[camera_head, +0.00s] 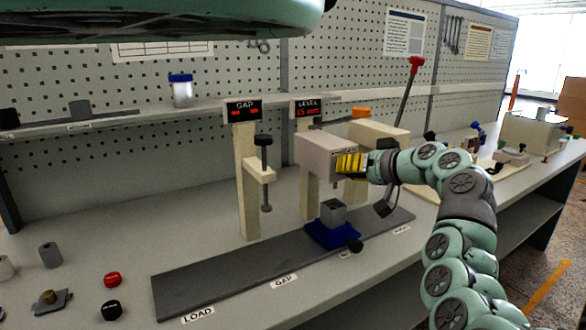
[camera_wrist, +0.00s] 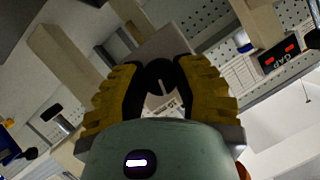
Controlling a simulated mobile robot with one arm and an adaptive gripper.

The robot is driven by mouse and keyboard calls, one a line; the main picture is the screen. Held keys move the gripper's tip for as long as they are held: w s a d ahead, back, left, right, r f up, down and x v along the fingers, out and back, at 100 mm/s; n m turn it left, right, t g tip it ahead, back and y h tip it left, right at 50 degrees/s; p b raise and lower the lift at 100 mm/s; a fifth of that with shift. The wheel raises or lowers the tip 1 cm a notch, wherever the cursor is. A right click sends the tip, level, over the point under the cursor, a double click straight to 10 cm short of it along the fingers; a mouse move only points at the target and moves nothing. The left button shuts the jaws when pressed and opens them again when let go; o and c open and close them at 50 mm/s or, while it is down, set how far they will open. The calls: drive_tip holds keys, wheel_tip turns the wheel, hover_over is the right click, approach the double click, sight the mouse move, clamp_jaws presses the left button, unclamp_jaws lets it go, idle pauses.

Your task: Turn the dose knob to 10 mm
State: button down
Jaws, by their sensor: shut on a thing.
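My gripper (camera_head: 350,163), with yellow ribbed fingers, is at the right face of a beige box (camera_head: 322,156) on a post. In the wrist view my gripper (camera_wrist: 165,95) is shut on a black knob, the dose knob (camera_wrist: 158,76), with one finger on each side. The knob has a pale pointer line; a small printed label beside it is too small to read. In the head view the fingers hide the knob. The LEVEL display (camera_head: 307,108) above the box shows red digits that look like 15 mm, though they are small.
A GAP display (camera_head: 243,111) tops a post on the left, with a black-handled screw (camera_head: 263,140). A dark rail (camera_head: 225,281) labelled LOAD and GAP carries a blue carriage (camera_head: 331,236) with a grey block. A red-topped lever (camera_head: 416,65) rises behind my arm. Loose parts lie at left.

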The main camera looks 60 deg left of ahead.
drive_tip(key=shift+f+m+g+y, duration=0.15)
drive_tip(key=shift+m+g+y, duration=0.25)
drive_tip(key=shift+m, duration=0.5)
drive_tip(key=c, duration=0.6)
unclamp_jaws()
drive_tip(key=shift+c, duration=0.2)
drive_tip(key=shift+d, duration=0.1)
drive_tip(key=v, duration=1.2)
drive_tip(key=shift+w, duration=0.2)
